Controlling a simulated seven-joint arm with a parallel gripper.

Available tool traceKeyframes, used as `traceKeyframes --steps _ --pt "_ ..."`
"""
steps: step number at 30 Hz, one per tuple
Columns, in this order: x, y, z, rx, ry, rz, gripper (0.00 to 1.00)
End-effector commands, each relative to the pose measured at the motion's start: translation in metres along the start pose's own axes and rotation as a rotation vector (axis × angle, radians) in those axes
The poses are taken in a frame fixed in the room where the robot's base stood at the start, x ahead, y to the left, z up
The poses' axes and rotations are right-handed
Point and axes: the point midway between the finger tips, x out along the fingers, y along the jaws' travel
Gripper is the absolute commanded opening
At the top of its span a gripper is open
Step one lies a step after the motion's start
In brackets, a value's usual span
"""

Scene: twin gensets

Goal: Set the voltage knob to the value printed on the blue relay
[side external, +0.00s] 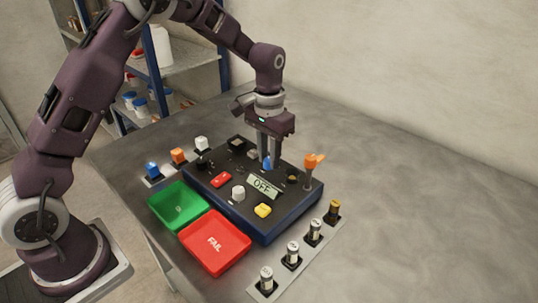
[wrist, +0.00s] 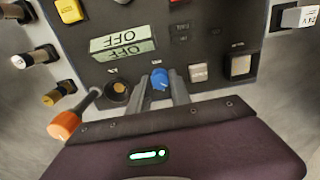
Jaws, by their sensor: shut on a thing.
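A blue knob (side external: 267,164) stands on the dark control panel (side external: 285,222). My gripper (side external: 269,157) points straight down over it and is shut on it. In the wrist view the knob (wrist: 160,78) sits between the two fingertips (wrist: 161,84). The labels beside the knob are too small to read. The blue relay (side external: 152,169) stands in the row at the panel's back left, apart from my gripper. The value printed on it cannot be read. The display (side external: 262,187) on the panel reads OFF; the wrist view shows two OFF lines (wrist: 122,45).
An orange-handled lever (side external: 314,160) rises near the knob. Green (side external: 171,222) and red FAIL (side external: 202,262) trays sit in front. Orange (side external: 178,155) and white (side external: 201,143) relays stand beside the blue one. Several cylindrical fuses (side external: 292,254) line the front right. The table's right side is clear.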

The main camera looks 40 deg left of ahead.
Motion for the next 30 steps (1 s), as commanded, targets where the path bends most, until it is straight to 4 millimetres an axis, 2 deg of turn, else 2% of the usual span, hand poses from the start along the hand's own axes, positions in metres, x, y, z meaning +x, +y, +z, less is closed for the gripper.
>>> traceKeyframes --steps 9,10,13,23,30 --pt "-0.001 0.000 -0.001 -0.003 0.003 0.001 0.00" --pt "-0.001 0.000 -0.001 -0.003 0.003 0.001 0.26" --pt "-0.001 0.000 -0.001 -0.002 0.003 0.001 0.46" --pt "-0.004 0.000 -0.001 -0.001 0.003 0.000 0.46" --pt "-0.050 0.000 -0.001 -0.001 0.007 0.000 0.46"
